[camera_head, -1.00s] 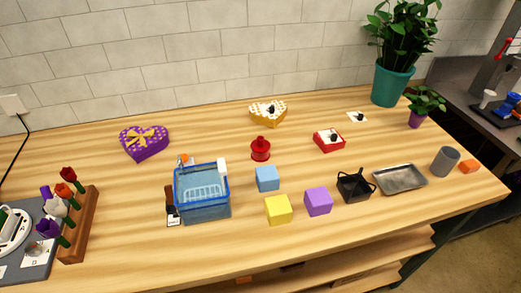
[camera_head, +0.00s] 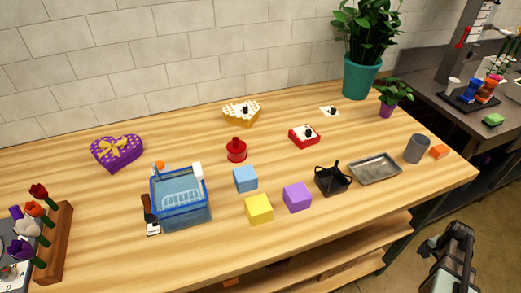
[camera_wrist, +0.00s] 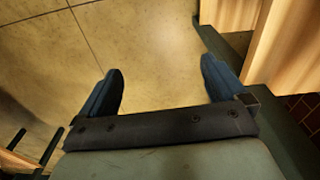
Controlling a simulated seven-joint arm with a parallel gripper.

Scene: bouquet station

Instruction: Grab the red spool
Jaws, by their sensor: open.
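The red spool (camera_head: 237,150) stands upright on the wooden table, behind the light blue cube (camera_head: 245,179) and right of the blue basket (camera_head: 181,198). My gripper (camera_wrist: 160,68) is open and empty in the wrist view, with its two dark blue fingers apart over the bare floor. In the head view, part of my arm shows at the lower right, off the table's front right side and far from the red spool. The wrist view does not show the spool.
A yellow cube (camera_head: 259,209), a purple cube (camera_head: 297,197) and a black basket (camera_head: 333,179) stand in front of the spool. A metal tray (camera_head: 375,168) lies right.

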